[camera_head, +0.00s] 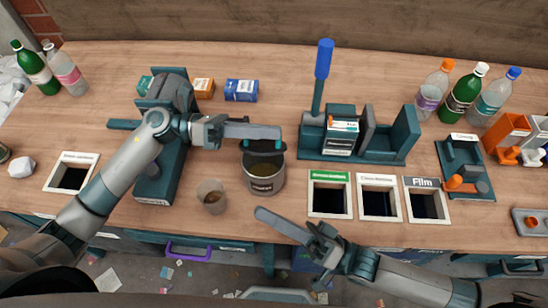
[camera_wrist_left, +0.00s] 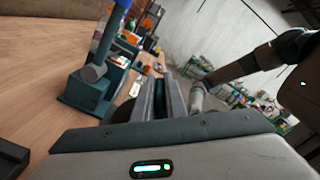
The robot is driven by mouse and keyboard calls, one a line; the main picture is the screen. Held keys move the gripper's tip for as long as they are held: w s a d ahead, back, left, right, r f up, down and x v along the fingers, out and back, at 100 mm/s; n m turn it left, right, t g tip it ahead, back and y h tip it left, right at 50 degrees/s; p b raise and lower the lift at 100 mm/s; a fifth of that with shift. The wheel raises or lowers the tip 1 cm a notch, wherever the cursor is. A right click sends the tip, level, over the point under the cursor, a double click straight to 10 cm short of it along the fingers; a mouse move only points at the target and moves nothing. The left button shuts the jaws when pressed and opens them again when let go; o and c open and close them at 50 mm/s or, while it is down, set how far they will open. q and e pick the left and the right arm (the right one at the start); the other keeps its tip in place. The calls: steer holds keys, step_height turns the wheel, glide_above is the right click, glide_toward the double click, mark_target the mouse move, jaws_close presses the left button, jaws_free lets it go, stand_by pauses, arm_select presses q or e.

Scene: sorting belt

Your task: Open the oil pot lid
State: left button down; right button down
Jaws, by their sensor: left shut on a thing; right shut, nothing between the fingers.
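The oil pot (camera_head: 263,184) is a dark round pot with a label on its front, upright on the wooden bench in the head view. Brownish contents show through its top. A dark teal piece, seemingly the lid (camera_head: 264,149), is at the pot's back rim, partly hidden by the fingers. My left gripper (camera_head: 272,132) is above that rim and shut on this piece. In the left wrist view its fingers (camera_wrist_left: 160,98) are close together; the held part is hard to make out. My right gripper (camera_head: 262,214) is shut and empty, in front of the pot, apart from it.
A small cup (camera_head: 212,196) stands left of the pot. A teal stand with a blue-handled tool (camera_head: 324,62) is to its right. Labelled bench openings (camera_head: 331,174) lie right of the pot. A teal machine (camera_head: 166,140) stands left. Bottles (camera_head: 463,95) stand at the back right.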

arm_select(q)
steer(key=shift+s+f, duration=0.1)
arm_select(e)
steer(key=w+d+r+n+g+y, duration=0.1)
steer(key=w+d+r+n+g, duration=0.15)
steer(key=n, duration=0.75)
steer(key=w+d+r+n+g+y, duration=0.15)
steer(key=w+r+n, duration=0.25)
steer(key=n, duration=0.6)
steer(key=w+d+f+n+h, duration=0.2)
steer(key=f+n, duration=0.2)
steer(key=n, duration=0.7)
steer(key=w+d+f+n+h, duration=0.2)
steer(key=w+d+f+n, duration=0.1)
steer(key=n, duration=0.8)
steer(key=shift+w+d+f+h, duration=0.2)
steer(key=shift+w+f+h, duration=0.15)
steer(key=shift+f, duration=0.55)
steer(key=shift+a, duration=0.1)
